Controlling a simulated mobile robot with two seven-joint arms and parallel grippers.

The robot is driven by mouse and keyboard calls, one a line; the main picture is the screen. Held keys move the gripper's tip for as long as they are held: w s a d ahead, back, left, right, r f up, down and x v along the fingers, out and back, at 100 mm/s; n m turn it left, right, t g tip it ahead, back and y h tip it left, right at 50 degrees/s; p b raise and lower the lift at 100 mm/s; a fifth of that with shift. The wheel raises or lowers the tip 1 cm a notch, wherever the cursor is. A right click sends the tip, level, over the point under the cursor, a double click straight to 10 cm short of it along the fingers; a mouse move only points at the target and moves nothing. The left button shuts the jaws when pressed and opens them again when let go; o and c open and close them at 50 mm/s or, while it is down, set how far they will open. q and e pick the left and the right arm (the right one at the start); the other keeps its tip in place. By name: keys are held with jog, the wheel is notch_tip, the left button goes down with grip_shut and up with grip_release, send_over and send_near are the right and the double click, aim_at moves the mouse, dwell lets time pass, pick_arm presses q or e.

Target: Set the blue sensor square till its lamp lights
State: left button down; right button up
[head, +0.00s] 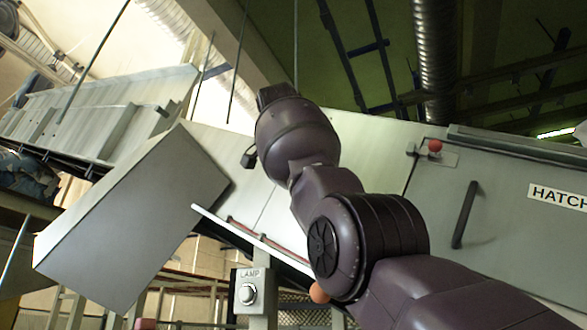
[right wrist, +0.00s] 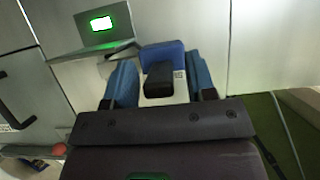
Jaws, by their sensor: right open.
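The blue sensor (right wrist: 162,52) shows in the right wrist view, with a black block (right wrist: 158,82) in front of it and a pale mount with a small printed code beside it. My right gripper (right wrist: 158,64) is open, with one blue finger on each side of the sensor; I cannot tell whether either touches it. A bright green rectangle (right wrist: 102,23) glows on a grey box at upper left. The right arm hides the sensor there. My left gripper is out of view.
In the head view, a large grey box (head: 130,220) juts out at left. A hatch panel (head: 500,195) with a dark handle (head: 465,214) and a red knob (head: 435,145) lies at right. An orange ball (head: 319,293) shows beside my right arm.

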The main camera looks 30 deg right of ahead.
jog(key=v, duration=1)
jog(key=shift+s+a+r, duration=0.2)
jog(key=shift+s, duration=0.05)
dwell(0.6)
